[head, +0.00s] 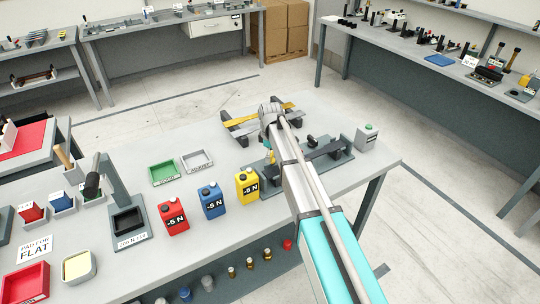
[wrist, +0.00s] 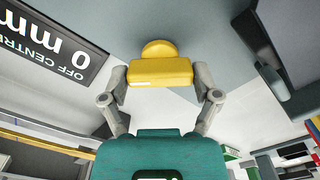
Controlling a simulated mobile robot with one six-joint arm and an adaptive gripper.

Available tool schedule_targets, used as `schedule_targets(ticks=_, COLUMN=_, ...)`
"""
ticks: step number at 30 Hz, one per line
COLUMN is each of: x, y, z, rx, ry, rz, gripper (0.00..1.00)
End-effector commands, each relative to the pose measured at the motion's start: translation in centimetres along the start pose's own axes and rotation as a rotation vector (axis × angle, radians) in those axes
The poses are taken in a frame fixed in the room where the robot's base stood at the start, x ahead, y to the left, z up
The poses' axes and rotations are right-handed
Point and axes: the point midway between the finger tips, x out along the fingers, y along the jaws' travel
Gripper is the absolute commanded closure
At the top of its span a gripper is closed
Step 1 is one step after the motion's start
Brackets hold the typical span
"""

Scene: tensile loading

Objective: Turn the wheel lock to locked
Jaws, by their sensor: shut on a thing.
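My gripper (wrist: 160,85) is shut on a yellow block with a rounded part behind it, which looks like the wheel lock (wrist: 160,72). One finger presses each side of it. In the head view my gripper (head: 269,147) points down at the left end of a dark grey rig (head: 335,158), and a bit of yellow shows below it. My own arm covers much of that end. I cannot read from these views whether the lock stands at locked.
A sign reading "OFF CENTRE 0 mm" (wrist: 50,40) is close by on the left in the wrist view. A yellow "-5 N" can (head: 247,186) stands just left of the rig. A grey box with a green button (head: 367,137) stands at its right end.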

Motion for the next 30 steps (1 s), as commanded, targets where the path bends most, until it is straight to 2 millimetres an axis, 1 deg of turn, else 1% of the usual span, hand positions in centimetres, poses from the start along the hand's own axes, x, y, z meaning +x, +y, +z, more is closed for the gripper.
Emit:
schedule_targets(ticks=8, x=0.02, y=-0.18, z=0.02, rx=0.116, ry=-0.001, rz=-0.004, gripper=0.68)
schedule_targets(ticks=24, x=0.03, y=-0.24, z=0.04, rx=0.540, ry=-0.002, rz=-0.005, gripper=0.68)
schedule_targets(ticks=30, x=0.04, y=-0.26, z=0.04, rx=0.655, ry=-0.002, rz=-0.005, gripper=0.68)
